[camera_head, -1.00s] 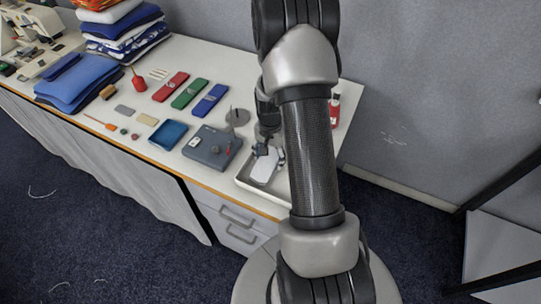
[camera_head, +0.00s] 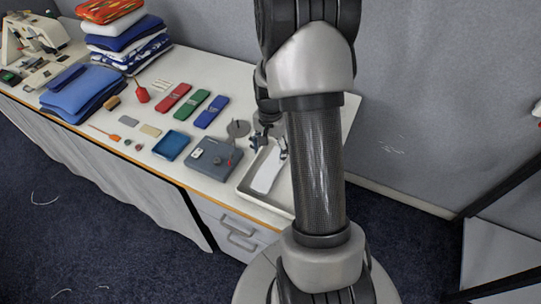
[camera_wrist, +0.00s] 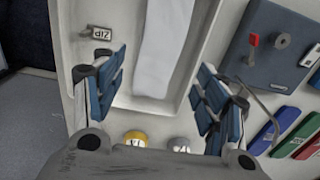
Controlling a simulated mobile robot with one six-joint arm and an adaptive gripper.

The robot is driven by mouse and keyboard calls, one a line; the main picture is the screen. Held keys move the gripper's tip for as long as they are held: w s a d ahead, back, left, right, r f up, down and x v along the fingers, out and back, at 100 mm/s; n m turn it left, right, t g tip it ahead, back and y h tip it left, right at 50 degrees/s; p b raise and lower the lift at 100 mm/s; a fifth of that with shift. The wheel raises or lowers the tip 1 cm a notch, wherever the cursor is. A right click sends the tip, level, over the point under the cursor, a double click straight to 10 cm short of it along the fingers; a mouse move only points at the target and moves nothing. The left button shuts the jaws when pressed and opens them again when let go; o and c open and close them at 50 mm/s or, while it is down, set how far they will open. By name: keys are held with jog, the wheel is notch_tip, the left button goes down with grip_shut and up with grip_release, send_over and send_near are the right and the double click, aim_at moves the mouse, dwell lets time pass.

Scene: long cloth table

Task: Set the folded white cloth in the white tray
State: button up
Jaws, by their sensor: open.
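The folded white cloth (camera_head: 268,172) lies inside the white tray (camera_head: 262,204) at the near right end of the table. In the wrist view the cloth (camera_wrist: 168,45) is a long pale strip along the tray floor, its near end between my fingers in the picture. The tray's wall (camera_wrist: 122,100) shows around that end. My gripper (camera_head: 269,142) is open above the tray. In the wrist view its blue-padded fingers (camera_wrist: 160,88) stand wide apart with nothing gripped between them. My arm hides the tray's right part in the head view.
A grey-blue box (camera_head: 214,158) stands just left of the tray, with a grey disc and post (camera_head: 238,128) behind it. Red, green and blue cases (camera_head: 210,111) lie farther left. Two small lidded jars (camera_wrist: 135,138) show beside the tray in the wrist view.

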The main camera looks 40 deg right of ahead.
jog(key=a+r+n+t, duration=0.1)
jog(key=a+r+n, duration=0.15)
jog(key=r, duration=0.35)
jog(key=a+r+n, duration=0.1)
jog(key=a+r, duration=0.3)
jog(key=r, duration=0.3)
jog(key=s+a+r+n+t, duration=0.3)
jog(key=s+a+r+n, duration=0.7)
jog(key=s+a, duration=0.6)
notch_tip(320, 180, up, 2)
jog(key=shift+a+r+t, duration=0.15)
jog(key=shift+a+t, duration=0.1)
jog(key=shift+t, duration=0.05)
